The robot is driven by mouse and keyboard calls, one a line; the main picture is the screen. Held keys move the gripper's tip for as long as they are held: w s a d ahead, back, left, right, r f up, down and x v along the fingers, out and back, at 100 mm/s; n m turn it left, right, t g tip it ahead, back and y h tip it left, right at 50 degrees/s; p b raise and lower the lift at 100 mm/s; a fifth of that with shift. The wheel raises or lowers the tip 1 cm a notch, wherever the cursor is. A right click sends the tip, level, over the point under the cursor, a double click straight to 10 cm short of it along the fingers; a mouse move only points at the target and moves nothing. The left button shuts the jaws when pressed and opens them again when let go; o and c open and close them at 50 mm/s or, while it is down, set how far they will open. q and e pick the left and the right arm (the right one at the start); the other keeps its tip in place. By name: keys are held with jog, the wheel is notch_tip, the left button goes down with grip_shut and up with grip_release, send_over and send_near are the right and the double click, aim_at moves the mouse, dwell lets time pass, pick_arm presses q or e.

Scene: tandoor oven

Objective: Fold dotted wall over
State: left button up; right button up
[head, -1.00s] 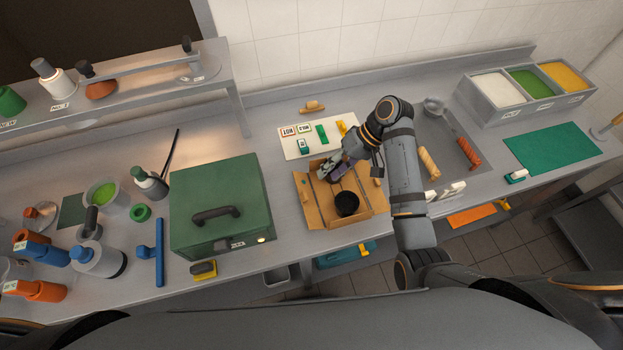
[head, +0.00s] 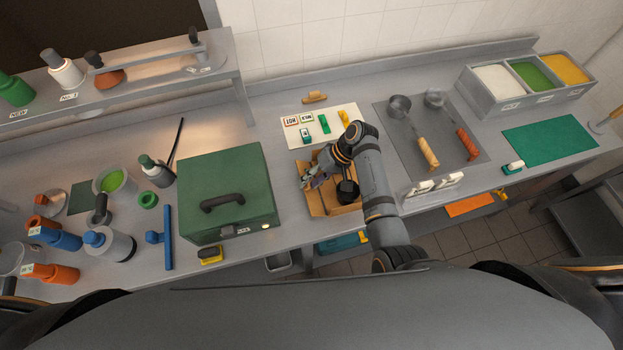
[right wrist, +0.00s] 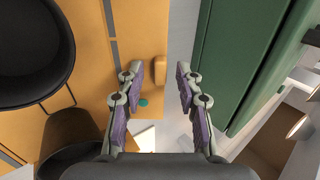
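An opened-out cardboard carton (head: 322,207) lies on the steel counter beside the green box, partly hidden by my right arm. In the right wrist view the carton's orange-tan wall (right wrist: 135,45) lies flat, with a small tab (right wrist: 159,72) near its edge and a teal dot (right wrist: 143,102). Dark round bowls (right wrist: 30,50) stand on the carton; one also shows in the head view (head: 347,191). My right gripper (head: 312,182) is open and empty at the carton's left edge. In the wrist view its fingers (right wrist: 158,88) straddle that edge. My left gripper is out of view.
The green box (head: 225,190) with a black handle stands close on the carton's left, leaving a narrow gap. Behind the carton is a white board (head: 318,127) with labelled blocks. A grey tray (head: 430,135) with ladles lies to the right.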

aim_at(309, 185)
grip_shut()
jog(key=shift+d, duration=0.15)
jog(key=y, duration=0.1)
jog(key=d+y+b, duration=0.1)
jog(key=shift+w+d+y, duration=0.15)
jog(key=shift+d+y, duration=0.1)
jog(key=shift+y, duration=0.05)
jog(key=d+y+b, duration=0.1)
jog(key=b, duration=0.1)
jog(key=g+y+b, duration=0.1)
jog(key=y+b, duration=0.1)
jog(key=shift+w+d, duration=0.2)
jog(key=shift+d, duration=0.2)
jog(key=shift+w+d+r+y+b, duration=0.1)
jog(key=shift+d+y+b, duration=0.2)
jog(key=shift+y+b, duration=0.45)
jog(key=shift+o, duration=0.4)
grip_release()
